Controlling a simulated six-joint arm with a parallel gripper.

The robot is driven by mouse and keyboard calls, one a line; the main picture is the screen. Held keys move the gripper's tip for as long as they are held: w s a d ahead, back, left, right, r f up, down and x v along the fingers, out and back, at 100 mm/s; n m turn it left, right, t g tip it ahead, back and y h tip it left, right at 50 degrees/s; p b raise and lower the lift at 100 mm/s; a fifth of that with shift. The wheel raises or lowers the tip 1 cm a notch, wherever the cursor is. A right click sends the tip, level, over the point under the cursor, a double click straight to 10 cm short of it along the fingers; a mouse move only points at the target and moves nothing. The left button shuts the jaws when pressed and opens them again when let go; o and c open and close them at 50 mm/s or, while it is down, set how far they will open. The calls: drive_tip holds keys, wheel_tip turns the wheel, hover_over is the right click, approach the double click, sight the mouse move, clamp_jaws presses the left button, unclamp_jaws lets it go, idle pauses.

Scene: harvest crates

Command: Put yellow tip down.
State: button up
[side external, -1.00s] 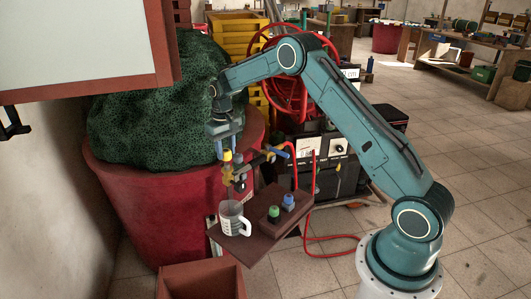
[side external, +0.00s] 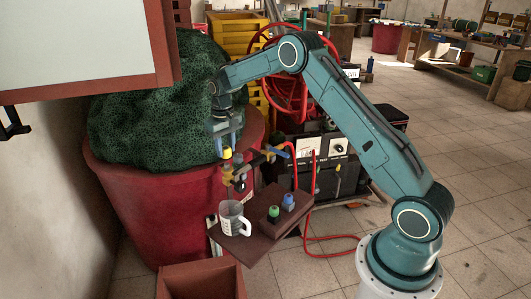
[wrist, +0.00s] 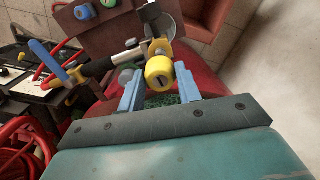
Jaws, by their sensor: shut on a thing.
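The yellow tip (side external: 227,153) is held between the fingertips of my gripper (side external: 226,146), above the brass and black sprayer fitting. In the wrist view, the yellow tip (wrist: 159,72) shows as a round knob between the two blue fingers of my gripper (wrist: 159,84). The brass fitting (wrist: 159,47) lies just behind it in that view; I cannot tell whether they touch.
A white measuring jug (side external: 232,217) stands on the brown board (side external: 240,251), left of the block. A blue lever (side external: 276,149) sticks out right of the fitting. A red tub (side external: 125,205) with dark green netting stands close behind my gripper.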

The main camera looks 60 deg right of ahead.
sight(228, 147)
drive_tip(key=shift+r, duration=0.5)
drive_tip(key=r, duration=0.2)
drive_tip(key=d+r, duration=0.1)
drive_tip(key=r, duration=0.1)
drive_tip(key=shift+s, duration=0.15)
drive_tip(key=s+d+m, duration=0.1)
drive_tip(key=s+d, duration=0.7)
drive_tip(key=d, duration=0.5)
drive_tip(key=s+d, duration=0.9)
drive_tip(key=d, duration=0.3)
wheel_tip(228, 147, down, 15)
drive_tip(key=shift+w+d, duration=0.2)
drive_tip(key=shift+w, duration=0.05)
drive_tip(key=shift+f, duration=0.15)
wheel_tip(228, 147, down, 16)
